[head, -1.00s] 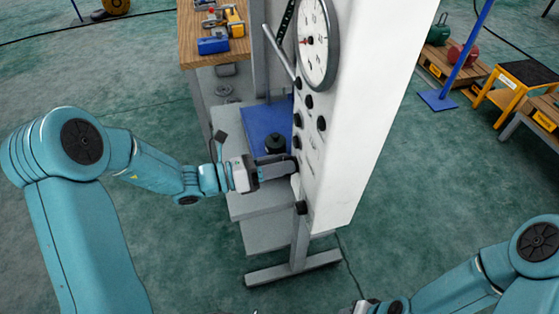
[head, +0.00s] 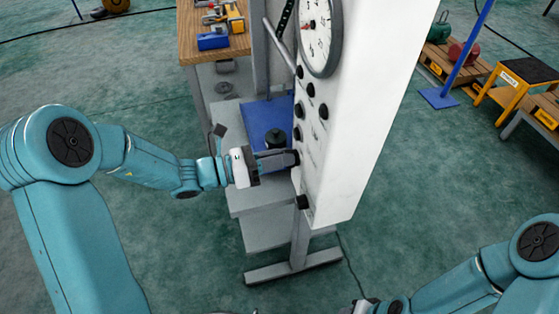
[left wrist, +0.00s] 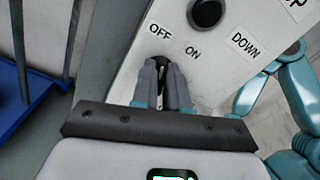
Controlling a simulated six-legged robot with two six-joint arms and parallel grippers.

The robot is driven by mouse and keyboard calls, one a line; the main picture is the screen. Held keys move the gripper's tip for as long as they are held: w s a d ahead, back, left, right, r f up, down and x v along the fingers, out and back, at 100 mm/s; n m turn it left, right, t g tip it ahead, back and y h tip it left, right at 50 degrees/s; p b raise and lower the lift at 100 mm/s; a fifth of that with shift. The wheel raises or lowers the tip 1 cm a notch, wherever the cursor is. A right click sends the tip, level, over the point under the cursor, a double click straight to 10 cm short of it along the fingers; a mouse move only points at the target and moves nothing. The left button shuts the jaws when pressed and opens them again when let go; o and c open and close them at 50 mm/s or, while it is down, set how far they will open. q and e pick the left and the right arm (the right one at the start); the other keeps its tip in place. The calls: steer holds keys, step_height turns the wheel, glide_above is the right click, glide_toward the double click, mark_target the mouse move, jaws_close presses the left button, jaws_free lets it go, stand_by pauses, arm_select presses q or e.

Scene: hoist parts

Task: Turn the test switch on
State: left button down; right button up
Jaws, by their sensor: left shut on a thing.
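The white test panel (head: 345,120) stands upright in the middle of the head view. My left gripper (head: 292,158) reaches its left side there. In the left wrist view, my left gripper's fingers (left wrist: 163,75) are closed together on the small dark test switch (left wrist: 160,62), just below the OFF label (left wrist: 160,32) and left of the ON label (left wrist: 193,53). The fingers hide most of the switch, so I cannot tell its position. My right gripper (head: 365,306) is at the bottom edge of the head view, mostly cut off.
The panel carries a round dial (head: 318,35) and several black knobs. A large black knob (left wrist: 206,12) and a DOWN label (left wrist: 245,44) are near my left gripper. A wooden bench (head: 200,45) with tools stands behind left.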

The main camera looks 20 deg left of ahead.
arm_select(q)
steer(key=shift+s+d+f+m+b, duration=0.1)
steer(key=shift+s+m+b, duration=0.05)
steer(key=shift+m+b, duration=2.85)
steer(key=shift+s+d+m+b, duration=0.1)
steer(key=shift+m+b, duration=2.1)
steer(key=shift+b, duration=1.6)
steer(key=c, duration=1.1)
jaws_free()
steer(key=shift+c, duration=0.2)
steer(key=b+v, duration=0.1)
steer(key=v, duration=1.5)
